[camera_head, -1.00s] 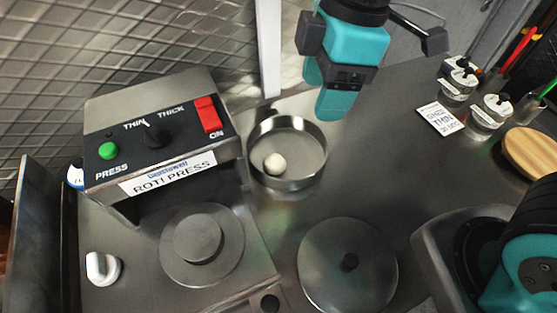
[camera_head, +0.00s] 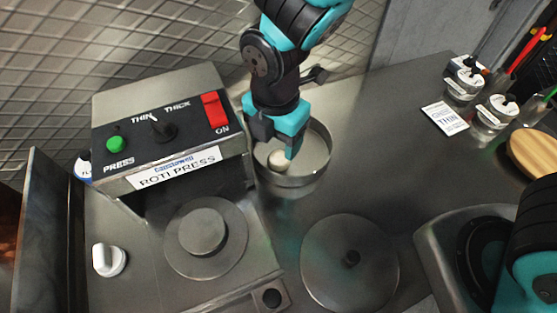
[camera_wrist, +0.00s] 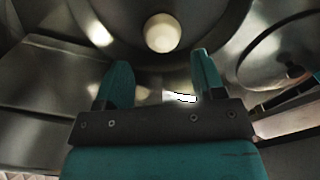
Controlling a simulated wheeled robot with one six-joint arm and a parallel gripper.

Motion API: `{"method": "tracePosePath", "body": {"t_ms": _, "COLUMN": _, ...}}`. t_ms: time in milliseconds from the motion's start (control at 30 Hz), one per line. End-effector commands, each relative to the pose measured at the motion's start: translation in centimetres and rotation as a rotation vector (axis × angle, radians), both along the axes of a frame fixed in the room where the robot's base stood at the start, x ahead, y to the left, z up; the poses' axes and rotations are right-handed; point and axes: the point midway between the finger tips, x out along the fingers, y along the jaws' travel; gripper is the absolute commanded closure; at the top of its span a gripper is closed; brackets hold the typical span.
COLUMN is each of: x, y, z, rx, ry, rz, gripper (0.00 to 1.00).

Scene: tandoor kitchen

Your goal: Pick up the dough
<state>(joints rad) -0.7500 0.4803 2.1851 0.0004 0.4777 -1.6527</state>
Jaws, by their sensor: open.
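The dough (camera_head: 281,161) is a small pale ball inside a round metal pan (camera_head: 322,160) on the steel counter. In the wrist view the dough (camera_wrist: 162,33) sits at the upper middle, beyond the fingertips and between their lines. My gripper (camera_head: 284,148) is over the pan, reaching down close to the dough and partly covering it in the head view. In the wrist view my gripper (camera_wrist: 160,75) has its two teal fingers spread, with nothing between them. I cannot tell whether a finger touches the dough.
The roti press (camera_head: 165,135) stands left of the pan, with its round plate (camera_head: 205,235) in front. A round metal lid (camera_head: 350,275) lies to the front right. Small jars (camera_head: 495,112), a card (camera_head: 445,118) and a wooden board (camera_head: 535,150) are at the right. Counter between is clear.

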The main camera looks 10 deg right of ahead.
Motion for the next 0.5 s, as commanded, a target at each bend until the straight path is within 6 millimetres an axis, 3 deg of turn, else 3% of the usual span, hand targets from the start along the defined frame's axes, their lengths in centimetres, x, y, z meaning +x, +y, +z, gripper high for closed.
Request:
{"method": "tracePosePath", "body": {"t_ms": 233, "x": 0.0, "y": -0.3, "z": -1.9, "rx": -0.002, "ry": 0.003, "rz": -0.002, "gripper": 0.37}}
{"method": "tracePosePath", "body": {"t_ms": 500, "x": 0.2, "y": -0.8, "z": -5.6, "rx": -0.001, "ry": 0.002, "rz": 0.0, "gripper": 0.37}}
